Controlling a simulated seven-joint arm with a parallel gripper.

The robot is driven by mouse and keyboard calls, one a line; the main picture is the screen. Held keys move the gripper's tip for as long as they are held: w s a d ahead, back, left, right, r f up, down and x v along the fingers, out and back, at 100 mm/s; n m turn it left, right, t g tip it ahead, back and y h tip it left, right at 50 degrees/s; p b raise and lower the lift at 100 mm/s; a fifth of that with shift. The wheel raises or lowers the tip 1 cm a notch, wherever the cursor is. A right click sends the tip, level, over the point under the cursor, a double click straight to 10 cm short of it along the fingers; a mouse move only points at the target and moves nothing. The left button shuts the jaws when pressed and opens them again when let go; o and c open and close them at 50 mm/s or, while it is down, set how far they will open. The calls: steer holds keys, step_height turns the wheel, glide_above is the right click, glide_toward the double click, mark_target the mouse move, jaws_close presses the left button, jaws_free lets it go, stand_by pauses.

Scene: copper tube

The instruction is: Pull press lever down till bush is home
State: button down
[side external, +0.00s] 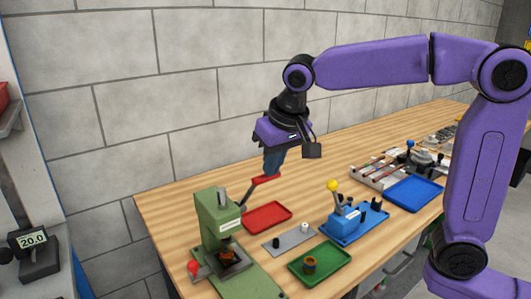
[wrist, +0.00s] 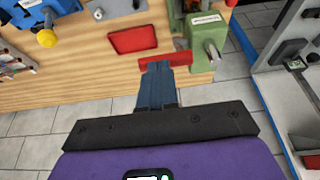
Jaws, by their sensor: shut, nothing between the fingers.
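The green press (side external: 217,222) stands at the left of the bench. Its lever (side external: 249,194) slopes up to the right and ends in a red handle (side external: 266,180). My gripper (side external: 273,173) points down with its blue fingers shut and empty, its tips at or just above the red handle. In the wrist view the fingertips (wrist: 160,66) overlap the red handle (wrist: 178,59), beside the green press (wrist: 201,40); I cannot tell whether they touch it. A small copper-coloured part (side external: 227,252), perhaps the bush, sits under the press head; its seating is unclear.
A red tray (side external: 267,217), a grey plate (side external: 289,237) with small parts, and a green tray (side external: 320,264) holding a dark ring-shaped part lie right of the press. A blue device with a yellow knob (side external: 333,185) stands beyond. A block wall is behind.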

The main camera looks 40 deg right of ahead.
steer(key=s+f, duration=0.7)
steer(key=f, duration=0.2)
steer(key=shift+s+f+t, duration=0.2)
steer(key=shift+s+t, duration=0.05)
steer(key=shift+t, duration=0.15)
stand_by(1.1)
